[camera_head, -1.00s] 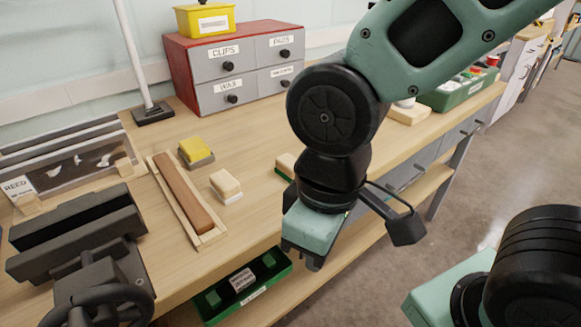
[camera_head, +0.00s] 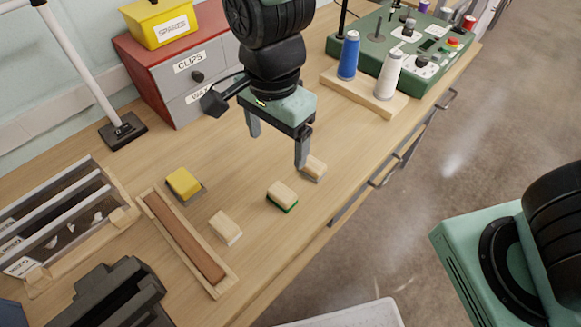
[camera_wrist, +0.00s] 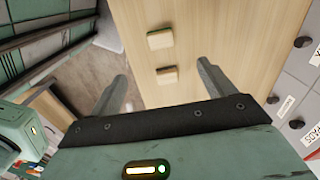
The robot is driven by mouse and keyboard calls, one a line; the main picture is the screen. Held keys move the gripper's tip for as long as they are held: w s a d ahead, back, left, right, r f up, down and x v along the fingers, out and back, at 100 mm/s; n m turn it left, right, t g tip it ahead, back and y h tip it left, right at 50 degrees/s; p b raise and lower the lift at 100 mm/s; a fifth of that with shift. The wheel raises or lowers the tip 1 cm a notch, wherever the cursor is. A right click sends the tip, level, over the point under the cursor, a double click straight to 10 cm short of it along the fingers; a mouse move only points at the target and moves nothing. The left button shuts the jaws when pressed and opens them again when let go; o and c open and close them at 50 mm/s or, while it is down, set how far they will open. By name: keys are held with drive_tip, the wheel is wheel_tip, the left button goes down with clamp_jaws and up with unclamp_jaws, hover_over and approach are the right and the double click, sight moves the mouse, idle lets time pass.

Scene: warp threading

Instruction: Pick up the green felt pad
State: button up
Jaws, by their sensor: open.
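The green felt pad (camera_head: 283,195) is a pale wooden block with a green underside, lying on the bench near its front edge. My gripper (camera_head: 278,147) is open and empty, fingers pointing down, above the bench and farther along it than the green pad. One finger overlaps a similar block with a grey underside (camera_head: 313,168) in the head view; I cannot tell whether they touch.
A white-bottomed block (camera_head: 225,228), a yellow block (camera_head: 184,184) and a brown strip in a wooden tray (camera_head: 188,240) lie to the left. A spool stand (camera_head: 365,95) is at the right. A red drawer cabinet (camera_head: 150,60) stands behind.

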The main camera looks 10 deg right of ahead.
drive_tip(key=b, duration=0.1)
hover_over(282, 192)
wheel_tip(282, 192, down, 12)
drive_tip(key=shift+a+f, duration=0.1)
drive_tip(key=shift+a, duration=0.05)
drive_tip(key=f, duration=0.4)
drive_tip(key=shift+d, duration=0.2)
drive_tip(key=shift+f+b, duration=0.3)
drive_tip(key=shift+f, duration=0.3)
drive_tip(key=c, duration=1.1)
